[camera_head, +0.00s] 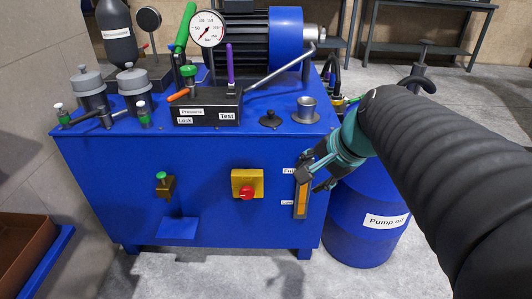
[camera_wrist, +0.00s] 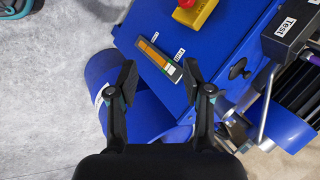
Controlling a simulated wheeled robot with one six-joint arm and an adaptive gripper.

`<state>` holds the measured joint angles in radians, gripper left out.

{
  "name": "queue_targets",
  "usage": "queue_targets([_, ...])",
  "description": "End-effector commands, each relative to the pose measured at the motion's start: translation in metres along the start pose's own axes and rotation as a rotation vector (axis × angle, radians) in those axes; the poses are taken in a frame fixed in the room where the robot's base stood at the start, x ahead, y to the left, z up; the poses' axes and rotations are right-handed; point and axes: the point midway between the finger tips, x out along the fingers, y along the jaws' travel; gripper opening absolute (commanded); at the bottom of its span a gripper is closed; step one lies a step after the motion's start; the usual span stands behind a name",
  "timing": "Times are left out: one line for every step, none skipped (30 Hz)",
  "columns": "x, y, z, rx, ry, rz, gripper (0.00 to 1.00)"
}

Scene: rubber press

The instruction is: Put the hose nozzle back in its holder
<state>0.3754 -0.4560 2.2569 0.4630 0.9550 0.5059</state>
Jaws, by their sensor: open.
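My gripper (camera_head: 313,177) is open and empty, in front of the blue press cabinet's right front edge by the level gauge (camera_head: 301,197). In the wrist view its two black fingers (camera_wrist: 161,80) stand wide apart, with the gauge (camera_wrist: 158,57) showing beyond them. The blue Pump oil barrel (camera_head: 370,220) stands right of the cabinet; my arm covers part of its top. A black hand pump (camera_head: 420,68) rises above it. Black hose and brass-coloured fittings (camera_head: 341,102) show behind the cabinet's right corner. I cannot tell the nozzle or its holder apart there.
A metal filler neck (camera_head: 305,110) and black cap (camera_head: 270,120) stand on the cabinet top. The Test block (camera_head: 207,106) with levers is left of them. A red knob on a yellow box (camera_head: 246,186) projects from the front. The floor in front is clear.

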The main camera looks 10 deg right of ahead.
Motion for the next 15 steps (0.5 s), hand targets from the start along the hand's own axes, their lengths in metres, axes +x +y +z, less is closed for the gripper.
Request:
queue_targets([0.0, 0.01, 0.024, -0.173, 0.006, 0.03, 0.5])
queue_targets([0.001, 0.017, 0.033, -0.273, 0.012, 0.05, 0.5])
queue_targets([0.001, 0.026, 0.045, -0.403, 0.021, 0.074, 0.5])
queue_targets([0.001, 0.033, 0.052, -0.497, 0.026, 0.092, 0.5])
queue_targets([0.001, 0.04, 0.059, -0.586, 0.031, 0.108, 0.5])
queue_targets([0.001, 0.048, 0.066, -0.694, 0.038, 0.126, 0.5])
queue_targets([0.001, 0.053, 0.071, -0.77, 0.043, 0.139, 0.5])
queue_targets([0.001, 0.058, 0.074, -0.838, 0.047, 0.15, 0.5])
queue_targets([0.001, 0.064, 0.078, -0.917, 0.053, 0.163, 0.5])
queue_targets([0.001, 0.067, 0.08, -0.967, 0.058, 0.171, 0.5])
queue_targets([0.001, 0.07, 0.082, -1.01, 0.061, 0.178, 0.5])
queue_targets([0.001, 0.073, 0.084, -1.055, 0.065, 0.186, 0.5])
queue_targets([0.001, 0.075, 0.085, -1.082, 0.067, 0.19, 0.5])
queue_targets([0.001, 0.076, 0.085, -1.101, 0.068, 0.194, 0.5])
queue_targets([0.002, 0.078, 0.085, -1.118, 0.07, 0.198, 0.5])
